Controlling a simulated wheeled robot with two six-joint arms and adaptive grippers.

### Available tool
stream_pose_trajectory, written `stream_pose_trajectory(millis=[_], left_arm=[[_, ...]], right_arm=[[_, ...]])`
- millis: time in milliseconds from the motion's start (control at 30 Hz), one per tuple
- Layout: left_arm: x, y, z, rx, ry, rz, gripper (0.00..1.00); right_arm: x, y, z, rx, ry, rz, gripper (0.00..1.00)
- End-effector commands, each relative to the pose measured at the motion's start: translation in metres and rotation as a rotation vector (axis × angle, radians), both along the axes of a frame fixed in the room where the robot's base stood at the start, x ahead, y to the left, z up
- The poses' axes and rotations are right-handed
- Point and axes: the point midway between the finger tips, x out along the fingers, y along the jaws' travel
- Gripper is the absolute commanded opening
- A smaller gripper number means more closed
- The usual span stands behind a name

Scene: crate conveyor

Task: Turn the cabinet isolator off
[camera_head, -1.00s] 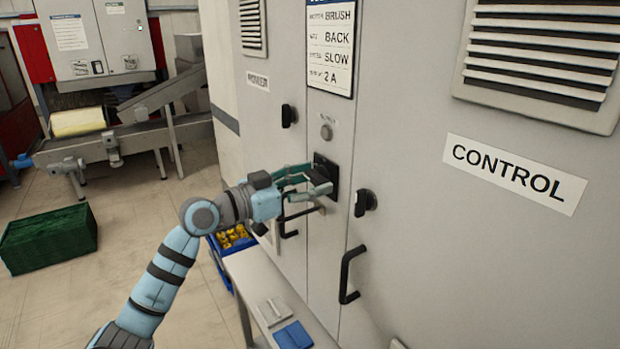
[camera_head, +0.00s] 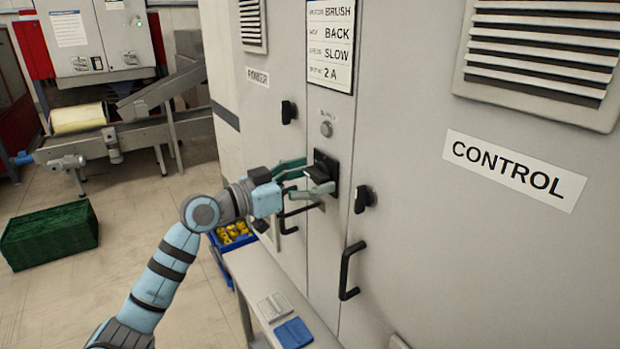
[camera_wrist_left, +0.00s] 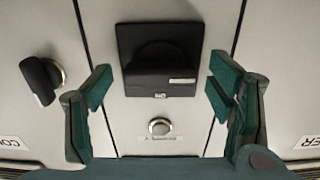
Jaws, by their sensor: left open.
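The cabinet isolator (camera_head: 330,167) is a black rotary handle on a square black plate, set on the narrow middle panel of the grey cabinet. In the left wrist view the isolator (camera_wrist_left: 160,60) is near the top centre. Its handle lies across the picture, with a small white mark near its right end. My left gripper (camera_head: 319,174) is open in front of the isolator and partly covers it in the head view. In the left wrist view its two green fingers stand apart on either side of the handle, with nothing held. Contact cannot be told. My right gripper is out of view.
A round silver button (camera_head: 326,129) sits above the isolator. Black latches (camera_head: 364,200) and bar handles (camera_head: 351,271) stick out from the doors nearby. A narrow bench (camera_head: 257,276) holds a blue item (camera_head: 293,333) below. A green crate (camera_head: 49,236) stands on the floor at left.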

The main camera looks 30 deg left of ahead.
Motion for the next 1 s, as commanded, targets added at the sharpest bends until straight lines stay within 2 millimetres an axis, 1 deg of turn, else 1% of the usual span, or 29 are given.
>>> stream_pose_trajectory(millis=[67,133,333,400,500,633,1000], left_arm=[[-0.002,0.002,0.000,0.002,0.001,0.001,0.75],[-0.009,0.007,-0.001,0.004,0.001,0.003,0.75],[-0.045,0.027,-0.002,0.011,0.006,0.002,0.75],[-0.054,0.032,-0.002,0.007,0.004,0.000,0.75],[-0.062,0.037,-0.001,0.005,0.003,0.000,0.75],[-0.065,0.038,0.000,0.000,0.001,0.001,0.75],[-0.065,0.038,0.000,-0.001,0.001,0.002,0.75]], right_arm=[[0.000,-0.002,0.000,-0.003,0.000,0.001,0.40],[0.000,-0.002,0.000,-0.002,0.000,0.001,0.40],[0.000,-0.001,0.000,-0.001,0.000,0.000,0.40],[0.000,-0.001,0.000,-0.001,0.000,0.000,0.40],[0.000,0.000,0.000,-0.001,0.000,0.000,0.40],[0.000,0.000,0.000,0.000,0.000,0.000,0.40],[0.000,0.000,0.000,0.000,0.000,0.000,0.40]])
